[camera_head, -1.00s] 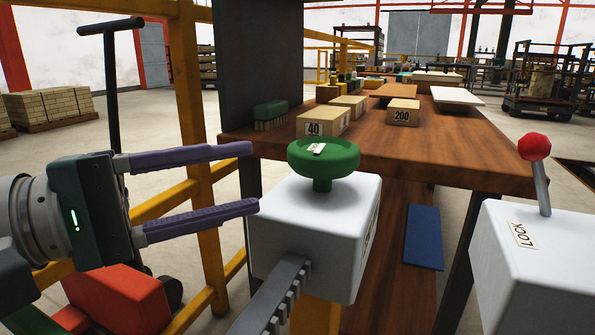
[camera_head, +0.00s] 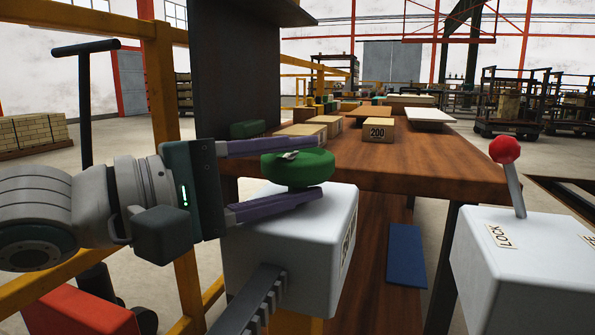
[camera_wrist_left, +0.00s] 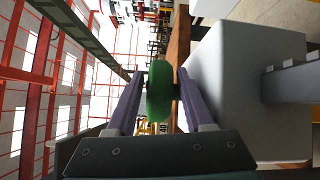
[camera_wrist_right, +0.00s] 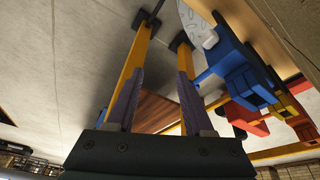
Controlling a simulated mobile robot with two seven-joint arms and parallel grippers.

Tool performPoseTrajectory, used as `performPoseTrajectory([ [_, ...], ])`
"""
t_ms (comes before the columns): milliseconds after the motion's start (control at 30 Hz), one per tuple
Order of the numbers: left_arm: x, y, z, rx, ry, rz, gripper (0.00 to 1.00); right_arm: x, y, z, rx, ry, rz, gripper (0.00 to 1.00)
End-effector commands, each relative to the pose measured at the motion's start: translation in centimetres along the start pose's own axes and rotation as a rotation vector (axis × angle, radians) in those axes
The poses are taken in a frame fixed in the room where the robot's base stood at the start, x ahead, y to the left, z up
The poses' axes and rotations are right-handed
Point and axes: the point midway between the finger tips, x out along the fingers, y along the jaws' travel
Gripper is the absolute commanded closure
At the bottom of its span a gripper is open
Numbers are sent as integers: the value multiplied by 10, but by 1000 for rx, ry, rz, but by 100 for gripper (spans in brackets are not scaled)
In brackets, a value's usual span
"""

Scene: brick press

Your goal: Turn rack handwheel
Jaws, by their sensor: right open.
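The green handwheel (camera_head: 292,172), with a small pale tag on top, sits on a white box (camera_head: 300,245). My left gripper (camera_head: 318,168) comes in from the left with its purple fingers spread. One finger lies along the upper side of the wheel and the other along its lower side, just over the box. In the left wrist view the wheel (camera_wrist_left: 160,92) shows edge-on between the fingers, with narrow gaps on both sides. A toothed grey rack (camera_head: 255,300) runs out of the box's front. My right gripper (camera_wrist_right: 155,85) is open and empty in its wrist view.
A red-knobbed lever (camera_head: 508,165) stands on a white box marked LOCK at the right. A wooden bench (camera_head: 430,165) with blocks, one marked 200 (camera_head: 379,130), lies behind. Yellow rails (camera_head: 170,150) and a dark upright panel (camera_head: 235,70) stand at the left.

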Motion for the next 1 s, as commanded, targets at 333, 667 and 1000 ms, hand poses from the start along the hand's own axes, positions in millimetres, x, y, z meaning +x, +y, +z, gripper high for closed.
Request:
performPoseTrajectory([
  [333, 0, 0, 0, 0, 0, 0, 87, 0, 0, 0, 0, -1, 0, 48],
  [667, 0, 0, 0, 0, -2, 0, 100, 0, 0, 0, 1, -1, 0, 48],
  [1000, -1, 1, -5, 8, -154, -21, 100, 10, -1, 4, 2, -1, -1, 48],
])
